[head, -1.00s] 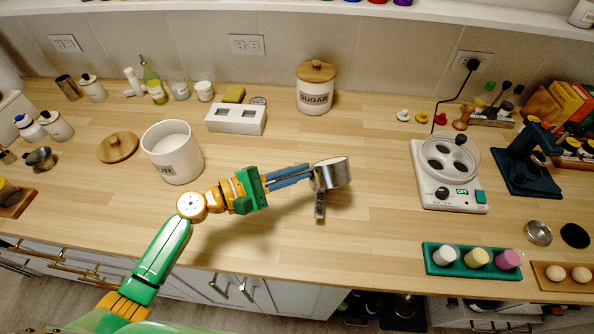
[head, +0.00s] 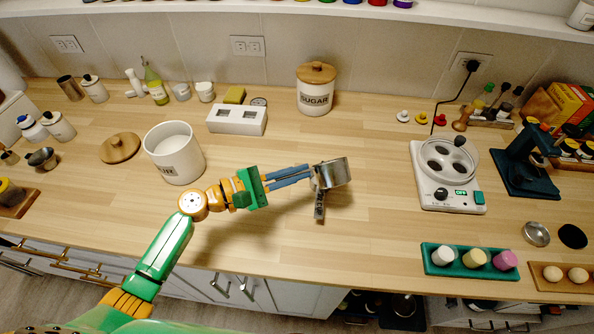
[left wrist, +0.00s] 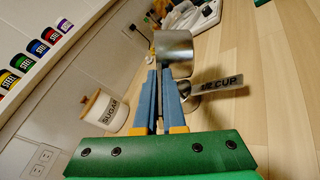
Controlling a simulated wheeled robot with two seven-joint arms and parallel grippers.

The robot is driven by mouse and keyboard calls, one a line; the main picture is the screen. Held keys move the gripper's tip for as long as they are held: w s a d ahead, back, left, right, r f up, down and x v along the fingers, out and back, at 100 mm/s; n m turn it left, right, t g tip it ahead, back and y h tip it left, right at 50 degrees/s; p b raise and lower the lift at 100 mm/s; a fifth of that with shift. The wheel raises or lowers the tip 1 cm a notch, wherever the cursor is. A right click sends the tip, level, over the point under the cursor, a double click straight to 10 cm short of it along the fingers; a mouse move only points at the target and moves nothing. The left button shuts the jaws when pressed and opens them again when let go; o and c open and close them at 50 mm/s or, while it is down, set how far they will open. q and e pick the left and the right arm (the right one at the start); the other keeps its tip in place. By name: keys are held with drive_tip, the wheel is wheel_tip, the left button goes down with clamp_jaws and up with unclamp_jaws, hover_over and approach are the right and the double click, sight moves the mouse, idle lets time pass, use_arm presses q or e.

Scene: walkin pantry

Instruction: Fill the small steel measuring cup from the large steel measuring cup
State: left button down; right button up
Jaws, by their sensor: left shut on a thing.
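My left gripper (head: 308,174) is shut on the large steel measuring cup (head: 334,172), over the middle of the counter. The cup is tilted; it also shows beyond the fingertips in the left wrist view (left wrist: 174,52). The small steel measuring cup is mostly hidden under and behind the large cup. Its labelled handle (head: 320,206) points toward the counter's front edge, and in the left wrist view its handle (left wrist: 215,82) reads "CUP". I cannot tell whether the cups touch, or see what is inside either. My right gripper is not in view.
An open white canister (head: 174,155) stands left of my gripper, its wooden lid (head: 120,148) beside it. A sugar jar (head: 316,90) and a white block (head: 237,120) stand behind. A white appliance (head: 447,178) and teal tray (head: 470,261) are right. The front middle counter is clear.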

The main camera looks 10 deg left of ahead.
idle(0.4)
use_arm(q)
drive_tip(key=shift+w+n, duration=0.1)
drive_tip(key=shift+n, duration=0.2)
drive_tip(key=shift+p, duration=0.3)
drive_tip(key=shift+f+n, duration=0.1)
drive_tip(key=shift+n, duration=0.2)
drive_tip(key=shift+w+a+g, duration=0.1)
drive_tip(key=shift+w+g, duration=0.05)
drive_tip(key=shift+g, duration=0.15)
idle(0.8)
drive_tip(key=shift+n+p, duration=0.3)
drive_tip(key=shift+n, duration=0.1)
drive_tip(key=shift+w+f, duration=0.1)
drive_tip(key=shift+a, duration=0.1)
idle(0.4)
